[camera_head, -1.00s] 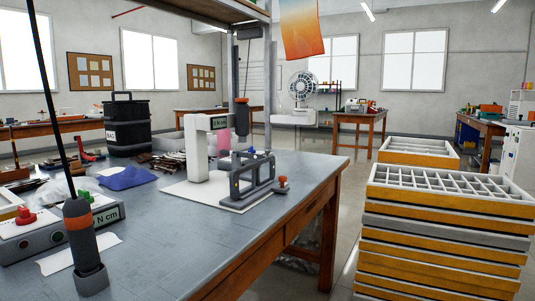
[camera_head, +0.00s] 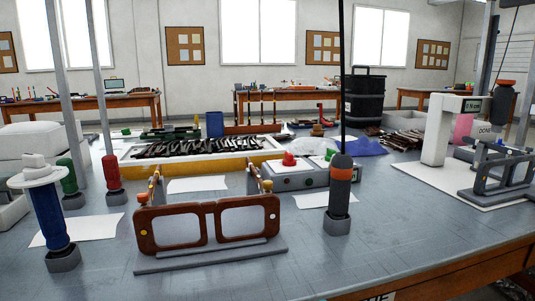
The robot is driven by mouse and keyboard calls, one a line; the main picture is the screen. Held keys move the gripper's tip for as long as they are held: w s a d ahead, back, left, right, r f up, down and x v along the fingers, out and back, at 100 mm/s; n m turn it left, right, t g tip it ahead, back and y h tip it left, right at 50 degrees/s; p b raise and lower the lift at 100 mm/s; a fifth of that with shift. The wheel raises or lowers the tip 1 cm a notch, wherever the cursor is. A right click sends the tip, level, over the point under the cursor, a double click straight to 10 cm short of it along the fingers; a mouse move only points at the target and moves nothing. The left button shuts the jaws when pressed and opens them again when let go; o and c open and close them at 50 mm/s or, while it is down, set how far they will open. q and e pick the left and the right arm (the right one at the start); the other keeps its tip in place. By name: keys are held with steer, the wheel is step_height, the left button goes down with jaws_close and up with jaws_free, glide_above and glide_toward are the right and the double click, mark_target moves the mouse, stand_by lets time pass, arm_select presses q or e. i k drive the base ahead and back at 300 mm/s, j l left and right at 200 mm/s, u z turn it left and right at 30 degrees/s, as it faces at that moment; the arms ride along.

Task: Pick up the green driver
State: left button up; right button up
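The green driver (camera_head: 68,176) stands upright in a small grey holder (camera_head: 73,201) at the left of the workbench, in the head view. It is partly behind the blue driver with a white disc top (camera_head: 50,213). A red driver (camera_head: 112,172) stands just to its right in its own grey holder. Neither of my grippers shows in this view.
A large brown eyeglass frame (camera_head: 205,226) on a grey stand is at the front middle. A hanging grey and orange driver (camera_head: 339,190) stands right of it. Two grey posts rise near the green driver. Bare bench (camera_head: 420,232) lies at the front right.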

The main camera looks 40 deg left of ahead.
mark_target(70, 188)
steer(key=k+j+u, duration=0.1)
steer(key=k, duration=0.3)
steer(key=k+j, duration=0.3)
steer(key=k+u, duration=0.1)
steer(key=u, duration=1.75)
steer(key=k+l+z, duration=0.2)
steer(key=l, duration=0.15)
steer(key=l+z, duration=0.2)
steer(key=l, duration=0.1)
